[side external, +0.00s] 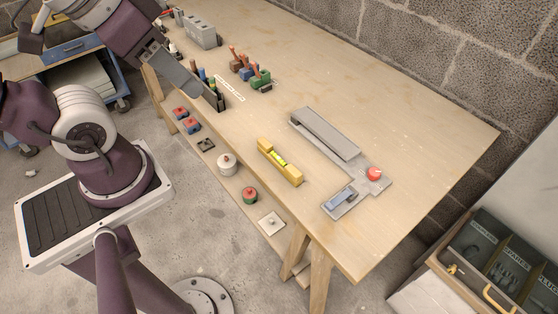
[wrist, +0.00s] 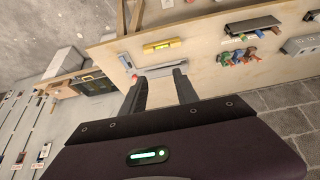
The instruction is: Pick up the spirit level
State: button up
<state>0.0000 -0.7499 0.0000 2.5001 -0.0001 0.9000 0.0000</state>
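The spirit level (side external: 279,161) is a yellow bar with a bright green-yellow vial on top. It lies near the front edge of the wooden workbench (side external: 420,135) in the side view. It also shows in the wrist view (wrist: 162,47), beyond my fingertips. My gripper (wrist: 158,73) is open, with a clear gap between its two dark fingers and nothing between them. In the side view its grey fingers (side external: 183,78) are above the bench's left part, well up and left from the level and apart from it.
A grey fixture (side external: 325,133) with a red button (side external: 374,174) lies right of the level. A dark tool holder (side external: 217,97), colored-handled tools (side external: 262,78) and a grey box (side external: 200,31) stand leftward. Reels (side external: 227,163) sit on a lower shelf. The bench's far right is clear.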

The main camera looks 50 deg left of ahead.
jog(key=shift+o, duration=1)
jog(key=n+g+h, duration=0.6)
jog(key=n+h, duration=0.8)
jog(key=n, duration=0.4)
send_over(270, 151)
jog(key=a, duration=0.2)
notch_tip(270, 151, down, 26)
jog(key=shift+w+a+r, duration=0.1)
jog(key=shift+r, duration=0.15)
notch_tip(270, 151, down, 6)
jog(key=shift+f, duration=0.1)
jog(key=x, duration=0.2)
jog(key=shift+d+f, duration=0.25)
jog(key=shift+f, duration=0.1)
jog(key=shift+d+f+y, duration=0.15)
jog(key=shift+d+y, duration=0.1)
jog(key=shift+y, duration=0.05)
grip_shut()
